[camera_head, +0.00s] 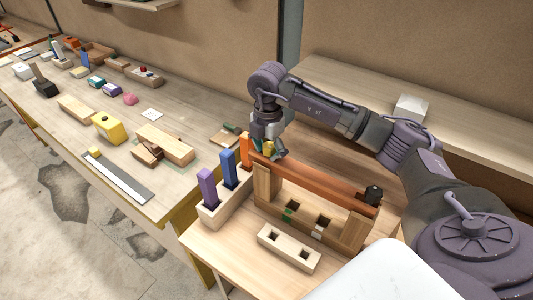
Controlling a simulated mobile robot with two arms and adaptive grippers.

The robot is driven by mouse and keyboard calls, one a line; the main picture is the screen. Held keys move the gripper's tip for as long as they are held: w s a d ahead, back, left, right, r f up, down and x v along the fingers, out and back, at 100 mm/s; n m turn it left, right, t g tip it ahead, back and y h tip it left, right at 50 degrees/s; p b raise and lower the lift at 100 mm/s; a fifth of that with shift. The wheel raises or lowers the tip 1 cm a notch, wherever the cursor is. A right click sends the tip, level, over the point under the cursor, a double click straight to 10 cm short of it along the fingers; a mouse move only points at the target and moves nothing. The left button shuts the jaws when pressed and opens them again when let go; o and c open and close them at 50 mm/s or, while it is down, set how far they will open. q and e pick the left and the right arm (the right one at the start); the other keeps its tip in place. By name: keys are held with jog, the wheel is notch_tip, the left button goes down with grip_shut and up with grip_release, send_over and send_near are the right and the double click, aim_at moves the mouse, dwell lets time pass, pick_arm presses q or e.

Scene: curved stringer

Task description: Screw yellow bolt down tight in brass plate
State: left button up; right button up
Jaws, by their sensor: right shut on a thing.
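My right gripper (270,147) points down at the left end of the reddish-brown curved stringer (318,179). It is shut on the small yellow bolt (267,150), which shows only in part between the fingers. The bolt is at the stringer's left end; I cannot tell how deep it sits. The brass plate cannot be made out, as the gripper covers that spot. The stringer rests across a wooden stand with two end posts (354,232). My left gripper is not in view.
A block holding purple (207,188), blue (228,168) and orange (246,152) upright pieces stands left of the stringer. A dark knob (373,194) sits at its right end. A wooden block with square holes (289,248) lies in front. A long cluttered bench (130,135) runs left.

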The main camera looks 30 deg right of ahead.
jog(key=n, duration=0.3)
jog(key=shift+s+d+f+n+b, duration=0.1)
jog(key=shift+s+f+n+b, duration=0.1)
jog(key=shift+n+b, duration=0.15)
jog(key=n+b, duration=0.1)
jog(key=n, duration=0.2)
jog(key=shift+d+f+n, duration=0.1)
jog(key=shift+n, duration=0.15)
jog(key=n+b, duration=0.1)
jog(key=n, duration=0.1)
jog(key=shift+n, duration=0.3)
jog(key=shift+r, duration=0.25)
jog(key=shift+d+r+p, duration=0.1)
jog(key=shift+r+p, duration=0.5)
jog(key=shift+r, duration=0.15)
jog(key=shift+c, duration=0.3)
jog(key=c, duration=1.2)
jog(key=shift+o, duration=0.2)
jog(key=shift+s, duration=0.1)
